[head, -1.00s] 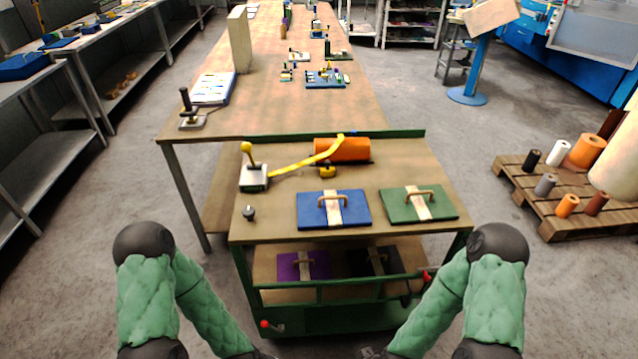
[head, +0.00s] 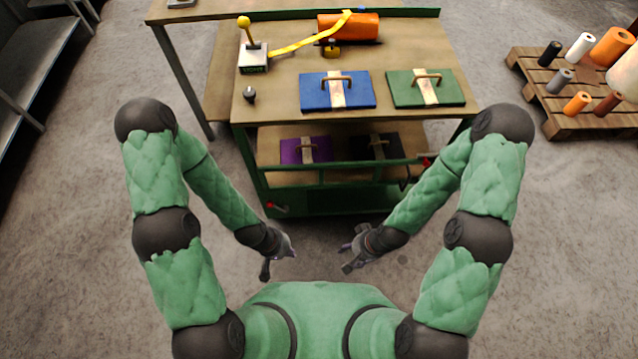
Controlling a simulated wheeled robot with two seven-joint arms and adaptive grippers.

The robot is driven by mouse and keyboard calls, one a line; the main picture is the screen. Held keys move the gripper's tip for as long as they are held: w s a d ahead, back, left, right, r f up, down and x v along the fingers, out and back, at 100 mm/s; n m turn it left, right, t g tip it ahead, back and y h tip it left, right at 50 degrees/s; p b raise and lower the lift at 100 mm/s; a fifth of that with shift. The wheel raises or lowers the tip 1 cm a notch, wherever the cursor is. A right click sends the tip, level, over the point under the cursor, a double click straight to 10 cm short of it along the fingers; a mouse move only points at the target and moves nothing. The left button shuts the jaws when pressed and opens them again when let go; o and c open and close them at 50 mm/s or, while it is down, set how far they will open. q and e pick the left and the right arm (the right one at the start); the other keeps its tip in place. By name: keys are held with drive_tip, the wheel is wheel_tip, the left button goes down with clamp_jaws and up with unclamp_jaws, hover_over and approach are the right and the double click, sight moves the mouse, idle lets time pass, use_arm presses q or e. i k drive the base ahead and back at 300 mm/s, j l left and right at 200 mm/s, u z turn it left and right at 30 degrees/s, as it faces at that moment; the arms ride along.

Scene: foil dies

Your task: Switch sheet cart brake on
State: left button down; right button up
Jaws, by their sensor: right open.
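The sheet cart (head: 325,205) stands in front of me, with a wooden top and a green frame. A small red-tipped lever (head: 275,206) sticks out low at its front left corner; I cannot tell its setting. Another red part (head: 425,162) is at the right end of the front rail. My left gripper (head: 278,259) hangs below and in front of the cart's left half, apart from the lever; its jaw opening is unclear. My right gripper (head: 349,257) is open and empty, to the right of the left one. Neither gripper touches the cart.
The cart top holds a blue die (head: 358,92), a green die (head: 400,90), an orange roll (head: 360,26) and a yellow-knobbed lever box (head: 254,62). Purple (head: 292,151) and black (head: 362,150) dies lie on the lower shelf. A pallet of rolls (head: 560,122) stands right. Floor in front is clear.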

sight(277, 208)
drive_tip(key=i+l+u, duration=0.2)
drive_tip(key=u, duration=0.2)
drive_tip(key=i+l+u, duration=0.2)
drive_tip(key=l+u, duration=0.2)
